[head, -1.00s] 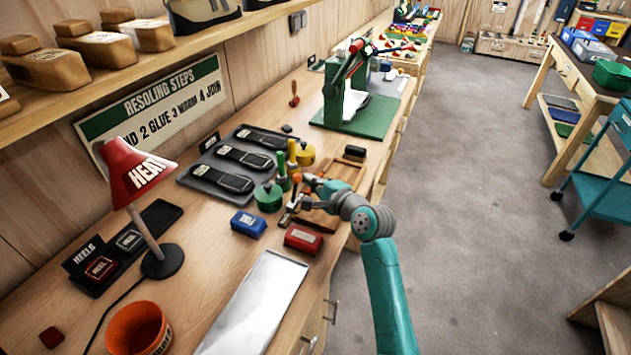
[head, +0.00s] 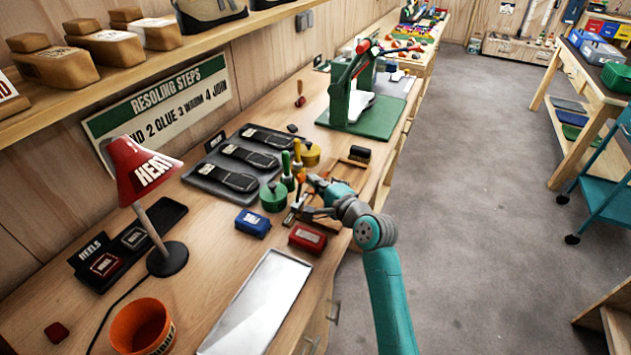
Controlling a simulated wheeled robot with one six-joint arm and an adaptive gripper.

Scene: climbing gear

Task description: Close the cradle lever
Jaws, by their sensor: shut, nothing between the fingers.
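The cradle is a wooden board (head: 340,174) on the bench with metal clamp parts at its near end, partly covered by my gripper and arm. Its lever (head: 301,179) appears to be the upright piece with an orange knob, just left of my gripper. My gripper (head: 309,192) is shut and empty, low over the cradle's near end beside the lever. I cannot tell whether it touches the lever. The lever's lower part and pivot are hard to make out at this size.
A green tin (head: 272,196), a yellow tin (head: 308,154) and upright brushes crowd the cradle's left. A blue block (head: 253,223) and a red block (head: 307,238) lie nearer. A green press (head: 350,104) stands beyond. A metal tray (head: 258,305) lies in front.

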